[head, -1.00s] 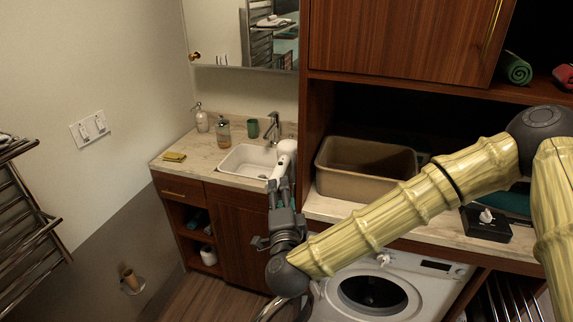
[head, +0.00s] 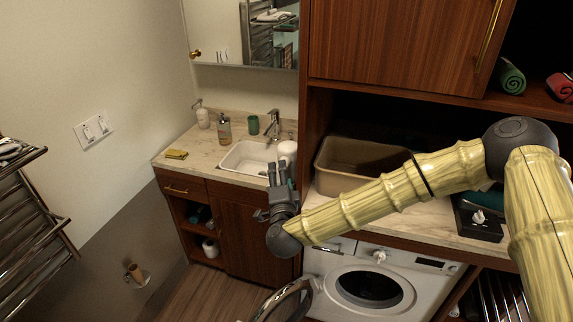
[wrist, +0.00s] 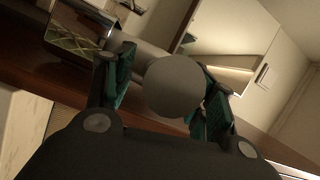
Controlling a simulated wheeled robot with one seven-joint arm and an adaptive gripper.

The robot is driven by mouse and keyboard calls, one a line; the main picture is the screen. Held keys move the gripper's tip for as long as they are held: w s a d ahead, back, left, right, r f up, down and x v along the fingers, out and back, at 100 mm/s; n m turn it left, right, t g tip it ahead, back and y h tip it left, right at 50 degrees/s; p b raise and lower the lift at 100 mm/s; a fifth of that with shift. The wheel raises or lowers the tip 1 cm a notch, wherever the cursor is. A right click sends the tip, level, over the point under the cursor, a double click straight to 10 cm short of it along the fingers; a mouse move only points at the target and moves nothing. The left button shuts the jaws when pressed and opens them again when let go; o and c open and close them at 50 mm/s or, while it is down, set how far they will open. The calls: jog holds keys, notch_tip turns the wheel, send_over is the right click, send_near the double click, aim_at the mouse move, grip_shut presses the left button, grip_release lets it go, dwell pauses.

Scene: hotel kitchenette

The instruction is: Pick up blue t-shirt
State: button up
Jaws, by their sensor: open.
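No blue t-shirt can be made out for sure. A teal, cloth-like thing (head: 494,199) lies on the counter at the right, partly hidden by my arm. Dark blue items (head: 203,214), too small to identify, are in the open shelf under the sink. My gripper (head: 278,170) is open, pointing away over the counter's front edge, near the sink. A white rounded object (head: 288,149) stands just beyond the fingertips. In the wrist view, a grey-looking round end (wrist: 174,87) shows between the open fingers; I cannot tell whether they touch it.
The washing machine (head: 370,284) stands below, its round door (head: 284,298) swung open to the left. A beige basin (head: 345,182) and a black box (head: 477,222) are on the counter. Rolled towels (head: 511,77) lie on a shelf. A towel rack (head: 35,225) is at the left.

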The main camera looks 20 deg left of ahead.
jog(key=shift+w+a, duration=0.1)
jog(key=shift+w, duration=0.15)
jog(key=shift+c, duration=0.3)
grip_shut()
jog(key=shift+b, duration=0.3)
